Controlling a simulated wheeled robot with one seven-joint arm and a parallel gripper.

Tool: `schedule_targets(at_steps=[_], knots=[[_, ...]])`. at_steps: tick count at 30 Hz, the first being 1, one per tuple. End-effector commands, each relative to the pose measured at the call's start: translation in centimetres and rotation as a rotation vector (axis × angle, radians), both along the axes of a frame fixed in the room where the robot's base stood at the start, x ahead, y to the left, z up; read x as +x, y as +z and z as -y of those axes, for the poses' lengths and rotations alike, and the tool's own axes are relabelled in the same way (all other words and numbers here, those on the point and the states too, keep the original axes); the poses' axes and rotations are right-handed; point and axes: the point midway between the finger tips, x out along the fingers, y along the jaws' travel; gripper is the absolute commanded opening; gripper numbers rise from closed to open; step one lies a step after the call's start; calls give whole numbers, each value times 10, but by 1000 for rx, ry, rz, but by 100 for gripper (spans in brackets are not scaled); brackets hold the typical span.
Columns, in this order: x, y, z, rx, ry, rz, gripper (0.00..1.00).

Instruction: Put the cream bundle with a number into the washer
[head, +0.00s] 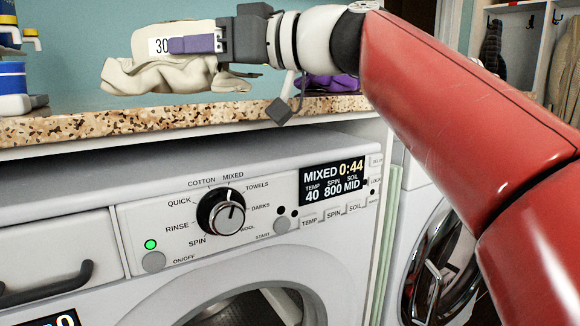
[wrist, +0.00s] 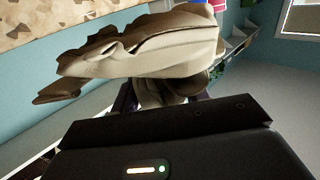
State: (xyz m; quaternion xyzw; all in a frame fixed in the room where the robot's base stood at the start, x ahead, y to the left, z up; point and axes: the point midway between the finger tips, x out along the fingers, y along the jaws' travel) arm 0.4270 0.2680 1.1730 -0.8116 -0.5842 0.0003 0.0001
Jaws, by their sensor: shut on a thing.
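The cream bundle (head: 150,72) with a white label reading 30 is held in my gripper (head: 205,44), above the speckled countertop in the head view. My gripper is shut on it, with a purple-grey finger lying across the label's right part. The bundle also shows large in the wrist view (wrist: 150,55), its folds hanging loose beyond the jaws. The washer (head: 150,215) stands under the counter, its round door opening (head: 250,305) only partly in view at the bottom. The rest of the door is cut off by the frame.
The speckled countertop (head: 90,125) runs above the washer. Blue containers (head: 14,80) stand at its left end. A purple cloth (head: 330,84) lies behind my wrist. A second machine with a round glass door (head: 440,265) stands at right.

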Motion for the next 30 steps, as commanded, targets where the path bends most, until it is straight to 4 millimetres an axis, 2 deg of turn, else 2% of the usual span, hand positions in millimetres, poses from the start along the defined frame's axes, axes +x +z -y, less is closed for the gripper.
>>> schedule_targets(at_steps=[2, 9, 15, 30], knots=[[-2, -17, 1, 2, 1, -2, 14], [-14, -13, 49, 1, -3, 3, 14], [-22, -11, 71, 0, 0, 2, 14], [-26, -8, 73, 1, -2, 0, 14]])
